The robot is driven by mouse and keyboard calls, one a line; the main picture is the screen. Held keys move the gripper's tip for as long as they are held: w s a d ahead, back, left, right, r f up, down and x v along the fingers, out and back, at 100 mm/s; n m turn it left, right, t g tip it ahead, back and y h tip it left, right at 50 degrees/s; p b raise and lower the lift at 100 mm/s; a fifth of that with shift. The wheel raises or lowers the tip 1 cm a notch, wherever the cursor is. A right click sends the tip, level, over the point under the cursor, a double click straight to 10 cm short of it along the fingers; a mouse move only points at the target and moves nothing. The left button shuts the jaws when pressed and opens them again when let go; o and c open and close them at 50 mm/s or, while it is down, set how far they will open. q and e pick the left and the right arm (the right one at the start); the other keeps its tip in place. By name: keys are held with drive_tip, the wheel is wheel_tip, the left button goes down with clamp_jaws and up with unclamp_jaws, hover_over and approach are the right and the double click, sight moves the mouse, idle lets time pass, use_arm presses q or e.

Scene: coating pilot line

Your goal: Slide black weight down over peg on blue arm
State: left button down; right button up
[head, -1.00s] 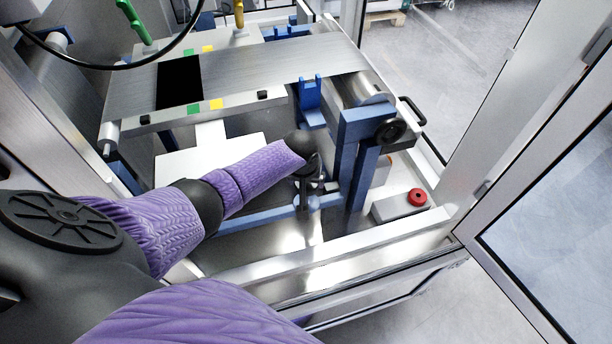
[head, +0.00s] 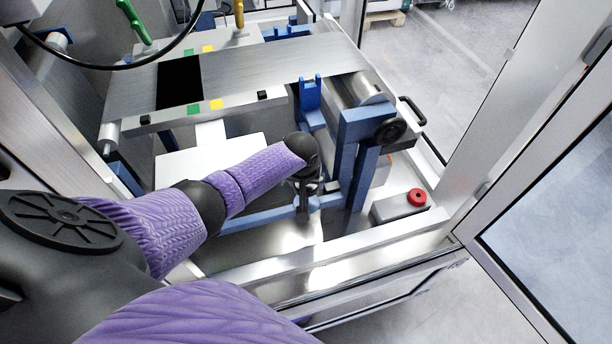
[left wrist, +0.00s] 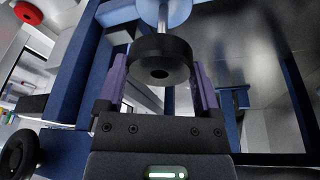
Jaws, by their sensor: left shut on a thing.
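My left gripper (left wrist: 160,72) is shut on the black weight (left wrist: 160,60), a thick ring with a dark centre hole, between its two purple fingers in the left wrist view. A thin pale peg (left wrist: 162,26) stands on the round blue end of the blue arm (left wrist: 178,10), just beyond the weight and roughly in line with it. I cannot tell whether the peg's tip is inside the hole. In the head view my wrist partly hides the gripper, which hangs over the round end of the blue arm (head: 262,217). My right gripper is not in view.
A blue upright frame (head: 352,165) with a roller and a black knob (head: 391,131) stands close right of my gripper. A red button (head: 417,197) sits on a grey box further right. A metal web (head: 270,72) spans behind. The metal floor in front is clear.

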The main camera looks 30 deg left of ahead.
use_arm(q)
drive_tip(key=shift+d+f+b, duration=0.1)
drive_tip(key=shift+f+b, duration=0.75)
drive_tip(key=shift+f, duration=0.2)
